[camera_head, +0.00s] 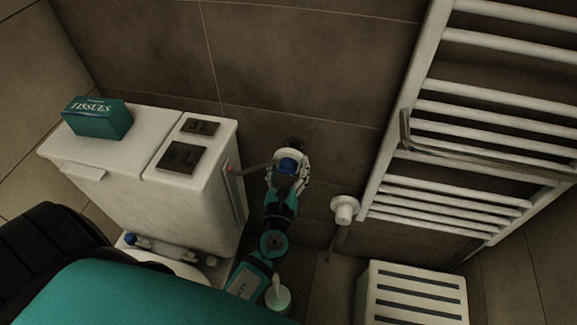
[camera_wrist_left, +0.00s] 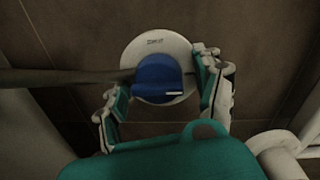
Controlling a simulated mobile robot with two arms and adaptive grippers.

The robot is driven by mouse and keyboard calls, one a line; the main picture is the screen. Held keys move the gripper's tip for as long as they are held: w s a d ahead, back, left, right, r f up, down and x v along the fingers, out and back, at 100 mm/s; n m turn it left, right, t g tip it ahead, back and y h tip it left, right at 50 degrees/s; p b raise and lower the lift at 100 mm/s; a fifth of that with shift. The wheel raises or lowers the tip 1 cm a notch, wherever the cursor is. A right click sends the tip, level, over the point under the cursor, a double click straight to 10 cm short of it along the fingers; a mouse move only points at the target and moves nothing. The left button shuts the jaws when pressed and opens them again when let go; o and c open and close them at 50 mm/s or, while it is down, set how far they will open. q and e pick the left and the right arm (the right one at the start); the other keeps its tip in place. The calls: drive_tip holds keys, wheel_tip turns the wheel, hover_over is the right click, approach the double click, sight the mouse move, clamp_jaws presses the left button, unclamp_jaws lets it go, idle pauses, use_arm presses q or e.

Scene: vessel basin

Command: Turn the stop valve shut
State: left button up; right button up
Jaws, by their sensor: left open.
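The stop valve (camera_head: 288,165) has a blue knob and sits on the dark tiled wall, right of the cistern. In the left wrist view the blue knob (camera_wrist_left: 158,76) stands in front of a white round wall plate (camera_wrist_left: 148,46). My left gripper (camera_head: 287,176) is open, with its fingers on either side of the knob. In the left wrist view the left gripper (camera_wrist_left: 162,95) has one finger at the knob's lower left and the other at its right. I cannot tell whether either finger touches the knob. My right gripper is not in view.
A grey pipe (camera_wrist_left: 60,77) runs from the valve left to the white cistern (camera_head: 190,208), which carries a teal tissue box (camera_head: 97,118). Right of the valve are a white radiator valve (camera_head: 344,210) and towel radiator (camera_head: 480,110). A white slatted box (camera_head: 412,293) stands lower right.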

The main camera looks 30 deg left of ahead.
use_arm(q)
drive_tip(key=c, duration=1.2)
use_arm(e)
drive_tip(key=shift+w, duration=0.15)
